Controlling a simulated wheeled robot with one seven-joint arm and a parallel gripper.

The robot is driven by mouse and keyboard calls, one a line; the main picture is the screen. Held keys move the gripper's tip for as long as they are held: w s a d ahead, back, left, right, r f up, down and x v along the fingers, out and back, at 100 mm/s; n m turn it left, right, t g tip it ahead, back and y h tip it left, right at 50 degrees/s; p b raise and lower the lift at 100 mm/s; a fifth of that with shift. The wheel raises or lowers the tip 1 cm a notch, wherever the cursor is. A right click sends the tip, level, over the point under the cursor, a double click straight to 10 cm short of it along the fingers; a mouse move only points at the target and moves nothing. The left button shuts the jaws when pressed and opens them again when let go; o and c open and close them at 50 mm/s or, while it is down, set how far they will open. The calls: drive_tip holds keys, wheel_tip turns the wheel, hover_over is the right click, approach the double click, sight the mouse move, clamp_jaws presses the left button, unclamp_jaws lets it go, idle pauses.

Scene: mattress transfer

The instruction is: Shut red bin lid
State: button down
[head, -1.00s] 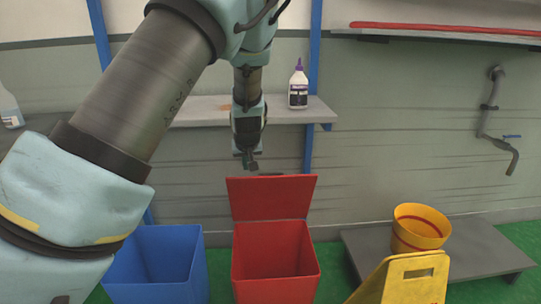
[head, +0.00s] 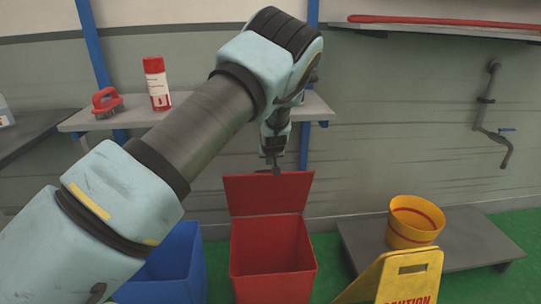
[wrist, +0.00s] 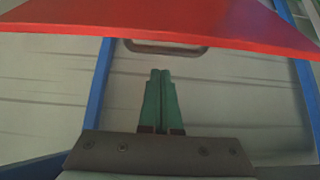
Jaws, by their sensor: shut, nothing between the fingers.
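The red bin (head: 273,262) stands open on the floor in the head view. Its red lid (head: 268,194) stands up at the bin's back edge, leaning slightly back. My gripper (head: 275,168) is at the lid's top edge, right of its middle; its tips are small there and contact is unclear. In the wrist view the fingers of my gripper (wrist: 160,73) are shut together and empty. The red lid (wrist: 170,22) spans the top of that view, with a dark handle-like loop (wrist: 165,47) at its edge, just beyond the fingertips.
A blue bin (head: 180,268) stands left, partly hidden by my arm. A yellow bucket (head: 412,222) on a low grey platform (head: 470,240) and a yellow caution sign (head: 405,280) are right.

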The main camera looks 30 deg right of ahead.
sight(270, 174)
drive_tip(key=s, duration=0.1)
drive_tip(key=s+a, duration=0.1)
drive_tip(key=s+f, duration=0.1)
drive_tip(key=shift+s+a+p, duration=0.15)
drive_tip(key=shift+a+p, duration=0.1)
drive_tip(key=shift+p, duration=0.1)
drive_tip(key=shift+s+f, duration=0.1)
drive_tip(key=shift+s+a+f, duration=0.1)
